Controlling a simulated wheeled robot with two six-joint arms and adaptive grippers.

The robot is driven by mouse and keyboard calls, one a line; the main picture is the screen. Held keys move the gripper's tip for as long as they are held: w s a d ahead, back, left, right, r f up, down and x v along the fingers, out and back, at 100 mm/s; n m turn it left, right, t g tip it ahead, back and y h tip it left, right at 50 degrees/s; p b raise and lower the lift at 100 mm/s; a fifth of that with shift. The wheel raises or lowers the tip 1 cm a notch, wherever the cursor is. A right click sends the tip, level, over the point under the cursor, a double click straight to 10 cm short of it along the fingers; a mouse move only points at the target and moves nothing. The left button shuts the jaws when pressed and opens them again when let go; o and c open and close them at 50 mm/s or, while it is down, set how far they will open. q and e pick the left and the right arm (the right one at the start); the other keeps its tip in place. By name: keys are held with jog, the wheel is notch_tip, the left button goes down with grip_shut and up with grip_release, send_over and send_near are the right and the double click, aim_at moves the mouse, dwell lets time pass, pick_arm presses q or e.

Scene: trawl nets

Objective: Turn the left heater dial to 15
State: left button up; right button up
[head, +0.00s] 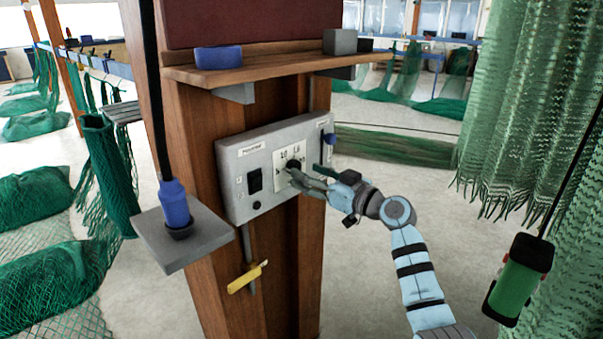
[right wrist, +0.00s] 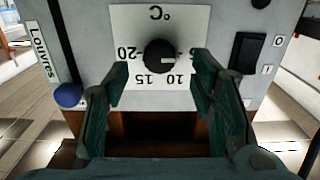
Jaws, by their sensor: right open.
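The heater dial is a round black knob (right wrist: 160,56) on a white °C scale plate (right wrist: 136,16), upside down in the right wrist view. Its pale pointer mark faces right in that view, towards the low end by the partly hidden 5, away from 15. In the head view the dial (head: 293,164) sits on the grey control panel (head: 237,205) on a wooden post. My right gripper (head: 298,178) is at the panel, in front of the dial. Its green-padded fingers (right wrist: 160,88) are spread wide, one on each side of the knob, with nothing between them. My left gripper is not in view.
A black rocker switch (head: 254,180) and a blue-knobbed louvres lever (right wrist: 68,95) flank the dial. A wooden shelf (head: 270,66) juts out above the panel. A blue plug (head: 175,205) and a yellow-handled tool (head: 247,277) are nearby. A green hanging controller (head: 518,275) is at right.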

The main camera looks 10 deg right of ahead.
jog(key=x, duration=0.3)
jog(key=shift+w, duration=0.15)
jog(key=shift+c, duration=0.2)
jog(key=c, duration=1.1)
jog(key=shift+f, duration=0.1)
jog(key=shift+c, duration=0.2)
